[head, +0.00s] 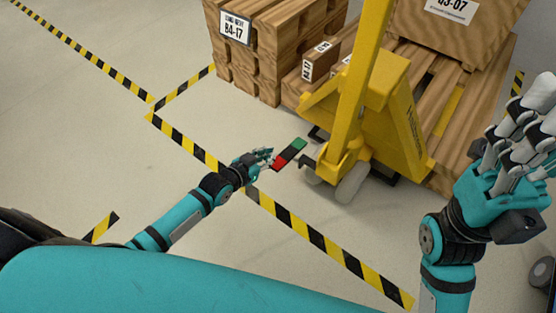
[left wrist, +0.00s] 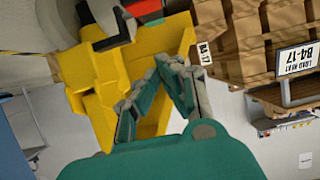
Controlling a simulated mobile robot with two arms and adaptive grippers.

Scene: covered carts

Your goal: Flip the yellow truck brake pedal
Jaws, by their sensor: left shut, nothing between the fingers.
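The yellow pallet truck (head: 400,125) stands at the right of centre in the head view, its mast rising out of the top. Its brake pedal, a flat bar with a red end and a green end (head: 298,146), sticks out to the left near the wheels. The pedal's red and green (left wrist: 143,9) also show at the top of the left wrist view. My left gripper (head: 268,157) is shut and empty, close beside the red end; contact cannot be told. It also shows in the left wrist view (left wrist: 160,82). My right gripper (head: 520,125) is raised at the right, away from the pedal.
Stacked wooden crates (head: 265,65) stand behind the truck, left of it. A wooden pallet (head: 460,110) bearing a large box (head: 435,35) is at the back right. Black-and-yellow floor tape (head: 310,235) crosses the open floor, which is clear at the left.

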